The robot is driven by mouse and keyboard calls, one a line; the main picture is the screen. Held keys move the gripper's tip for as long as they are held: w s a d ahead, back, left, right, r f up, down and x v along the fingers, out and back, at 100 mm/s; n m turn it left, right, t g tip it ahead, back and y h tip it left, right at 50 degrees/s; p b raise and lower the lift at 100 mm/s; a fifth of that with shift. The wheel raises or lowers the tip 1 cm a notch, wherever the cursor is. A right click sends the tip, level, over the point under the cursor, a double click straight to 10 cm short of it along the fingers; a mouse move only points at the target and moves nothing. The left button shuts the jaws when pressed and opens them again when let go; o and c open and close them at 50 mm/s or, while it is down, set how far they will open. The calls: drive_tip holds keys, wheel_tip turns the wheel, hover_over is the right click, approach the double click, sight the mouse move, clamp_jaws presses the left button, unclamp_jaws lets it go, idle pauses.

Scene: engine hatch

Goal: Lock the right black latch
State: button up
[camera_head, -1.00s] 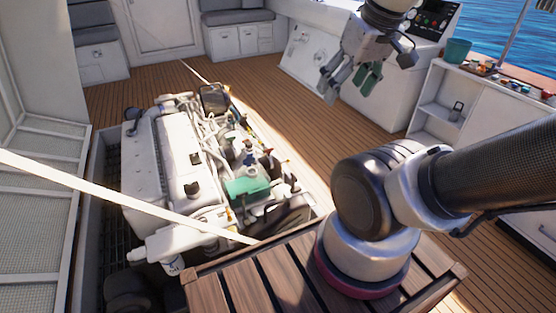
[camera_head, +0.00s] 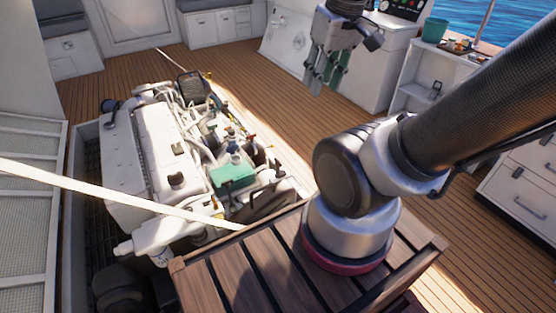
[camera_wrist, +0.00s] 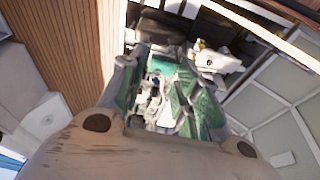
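My gripper (camera_head: 326,78) hangs in the air above the deck, beyond the engine (camera_head: 150,160) and to its right in the head view. Its green-padded fingers point down, stand apart and hold nothing. In the wrist view, a gap between the fingers (camera_wrist: 155,78) shows parts of the engine. I cannot clearly make out a right black latch on the hatch in either view. The engine sits in the open hatch well, with its white cover and green part (camera_head: 233,173) exposed.
A slatted wooden platform (camera_head: 220,275) bears my arm's base. A pale strap (camera_head: 110,190) slants across the engine's near side. Mesh panels (camera_head: 25,215) stand at left. The wooden deck (camera_head: 265,95) between is clear.

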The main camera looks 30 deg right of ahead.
drive_tip(key=w+d+f+g, duration=0.2)
drive_tip(key=w+f+g, duration=0.2)
drive_tip(key=w+f, duration=0.45)
drive_tip(key=t, duration=0.1)
hover_over(278, 160)
wheel_tip(278, 160, down, 37)
drive_tip(key=shift+r, duration=0.1)
wheel_tip(278, 160, down, 8)
drive_tip(key=shift+r, duration=0.25)
clamp_jaws()
